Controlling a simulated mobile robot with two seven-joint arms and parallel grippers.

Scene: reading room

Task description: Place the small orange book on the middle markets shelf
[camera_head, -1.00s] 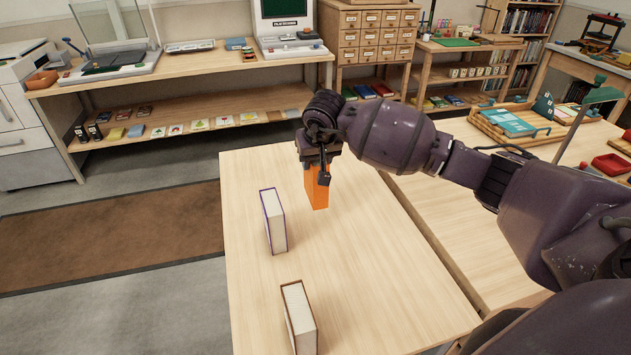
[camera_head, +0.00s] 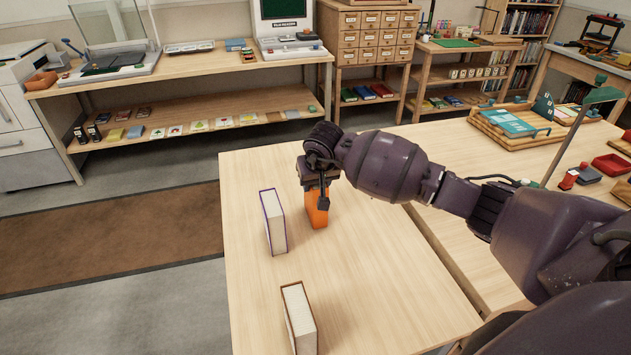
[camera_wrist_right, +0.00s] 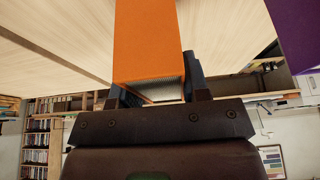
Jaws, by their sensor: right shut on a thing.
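The small orange book (camera_head: 317,212) stands upright on or just above the light wooden table (camera_head: 370,280), near its far end; I cannot tell whether it touches the wood. My right gripper (camera_head: 322,192) is above it and shut on its upper part. In the right wrist view the orange book (camera_wrist_right: 147,40) sits between the two dark fingers (camera_wrist_right: 155,92), with its white page edges toward the palm. My left gripper is not in view. No shelf marked as the middle markets shelf can be made out.
A purple-edged book (camera_head: 274,222) stands close left of the orange one. A brown-edged book (camera_head: 299,318) stands nearer. A low shelf (camera_head: 190,112) with cards and a drawer cabinet (camera_head: 378,35) are at the back. A second table (camera_head: 460,170) adjoins on the right.

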